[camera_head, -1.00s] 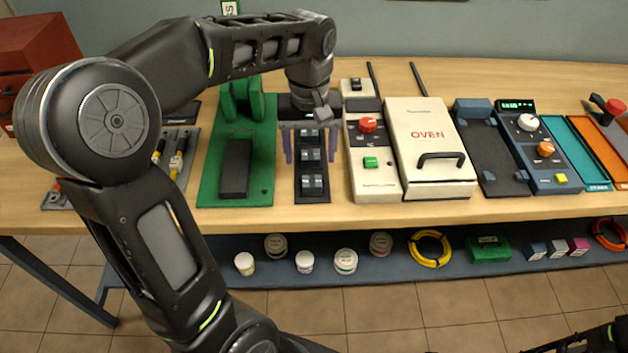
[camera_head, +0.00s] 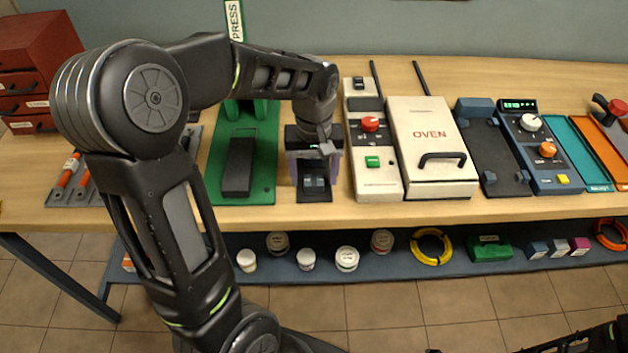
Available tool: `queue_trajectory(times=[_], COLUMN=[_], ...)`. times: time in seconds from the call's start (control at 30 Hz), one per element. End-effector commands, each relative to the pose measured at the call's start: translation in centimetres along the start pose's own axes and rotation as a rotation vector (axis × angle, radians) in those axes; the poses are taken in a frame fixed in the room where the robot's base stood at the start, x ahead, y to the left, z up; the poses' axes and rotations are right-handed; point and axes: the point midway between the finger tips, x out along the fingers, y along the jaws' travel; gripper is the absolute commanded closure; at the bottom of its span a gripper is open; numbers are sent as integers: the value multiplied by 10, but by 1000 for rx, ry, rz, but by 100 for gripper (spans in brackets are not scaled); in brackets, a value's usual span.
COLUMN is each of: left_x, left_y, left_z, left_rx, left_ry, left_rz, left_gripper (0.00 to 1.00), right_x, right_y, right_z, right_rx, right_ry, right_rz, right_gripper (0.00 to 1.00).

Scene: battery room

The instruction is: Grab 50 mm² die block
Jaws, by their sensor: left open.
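Small grey die blocks stand in a dark rack (camera_head: 314,196) at the front of the bench, between the green press and the oven. The front die block (camera_head: 314,183) shows below my left gripper; any markings are too small to read. My left gripper (camera_head: 313,170) points down over the rack, its purple fingers apart to either side of the row. The gripper body hides the blocks farther back, and I cannot tell whether the fingers touch any block. Only a dark part of my right arm shows at the lower right corner.
The green press (camera_head: 262,178) with its black pedal is close left of the rack. The cream control box (camera_head: 376,185) and oven (camera_head: 430,115) are close on the right. A blue shelf (camera_head: 400,266) below holds pots and cable coils.

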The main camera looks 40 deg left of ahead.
Motion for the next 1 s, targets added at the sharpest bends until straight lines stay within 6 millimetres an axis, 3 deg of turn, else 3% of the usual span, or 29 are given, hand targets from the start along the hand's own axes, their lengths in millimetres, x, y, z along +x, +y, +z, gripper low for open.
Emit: queue_trajectory(times=[0.63,1.0], left_x=[4,4], left_y=[0,0], left_z=[0,0], left_rx=[0,0], left_ry=[1,1], left_rz=[0,0], left_gripper=[35,64], right_x=[0,0], right_y=[0,0], right_z=[0,0], right_rx=[0,0], right_ry=[0,0], right_rz=[0,0], right_gripper=[64,64])
